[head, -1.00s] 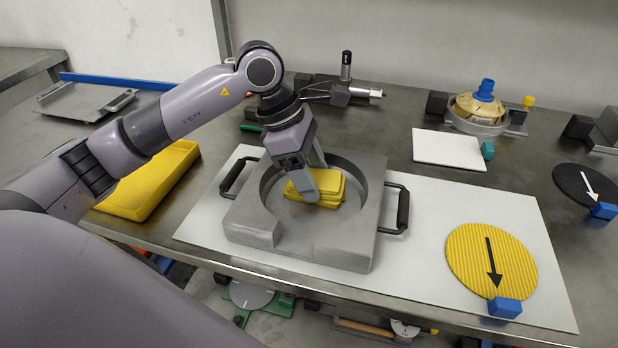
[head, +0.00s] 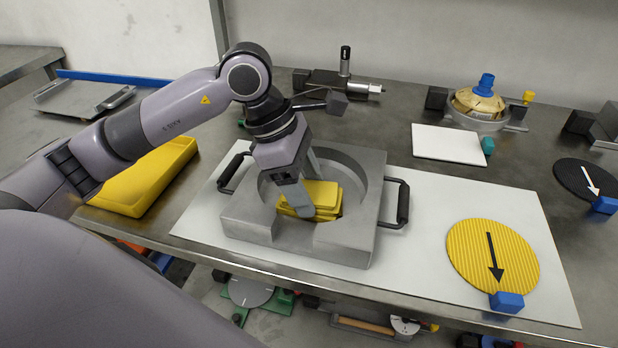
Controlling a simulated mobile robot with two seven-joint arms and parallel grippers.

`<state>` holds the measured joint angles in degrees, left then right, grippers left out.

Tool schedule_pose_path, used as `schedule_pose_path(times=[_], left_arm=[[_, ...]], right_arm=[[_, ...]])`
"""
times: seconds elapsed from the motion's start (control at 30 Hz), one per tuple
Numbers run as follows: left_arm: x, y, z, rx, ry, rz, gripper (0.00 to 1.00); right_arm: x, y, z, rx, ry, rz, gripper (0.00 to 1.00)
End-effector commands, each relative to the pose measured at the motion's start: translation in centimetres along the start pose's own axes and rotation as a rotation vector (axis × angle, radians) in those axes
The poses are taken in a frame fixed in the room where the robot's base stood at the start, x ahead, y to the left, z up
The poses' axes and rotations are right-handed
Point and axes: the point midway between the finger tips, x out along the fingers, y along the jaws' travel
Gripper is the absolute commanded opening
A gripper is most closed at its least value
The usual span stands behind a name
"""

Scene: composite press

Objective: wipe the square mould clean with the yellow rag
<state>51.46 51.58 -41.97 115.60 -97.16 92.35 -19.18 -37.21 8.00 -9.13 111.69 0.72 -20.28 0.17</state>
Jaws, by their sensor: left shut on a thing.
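The grey square mould (head: 352,246) with a round recess and two black side handles sits on a white board on the bench. The folded yellow rag (head: 322,193) is inside the round recess, towards its near side. My left gripper (head: 310,205) reaches down into the recess and is shut on the rag. Its fingers and the rag hide part of the recess floor, so I cannot tell how clean it is. My right gripper is not in view.
A yellow tray (head: 130,202) stands left of the mould. The white board (head: 410,262) is bare between the mould and a yellow ribbed disc (head: 468,262) with a black arrow. A white plate (head: 447,144) and a brass-coloured part (head: 478,103) stand behind.

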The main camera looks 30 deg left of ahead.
Motion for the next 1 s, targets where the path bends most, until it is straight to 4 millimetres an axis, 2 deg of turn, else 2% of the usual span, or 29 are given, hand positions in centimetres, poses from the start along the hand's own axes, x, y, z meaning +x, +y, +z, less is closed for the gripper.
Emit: schedule_pose_path(times=[0.23,0.83,1.0], left_arm=[[0.2,0.4,0.0,0.000,-0.001,0.002,0.15],[0.1,3.9,0.2,-0.002,0.000,0.003,0.15],[0.2,4.3,-0.1,0.000,0.000,0.003,0.15]], right_arm=[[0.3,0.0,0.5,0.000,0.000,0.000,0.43],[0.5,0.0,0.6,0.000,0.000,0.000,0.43],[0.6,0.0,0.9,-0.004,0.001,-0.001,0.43]])
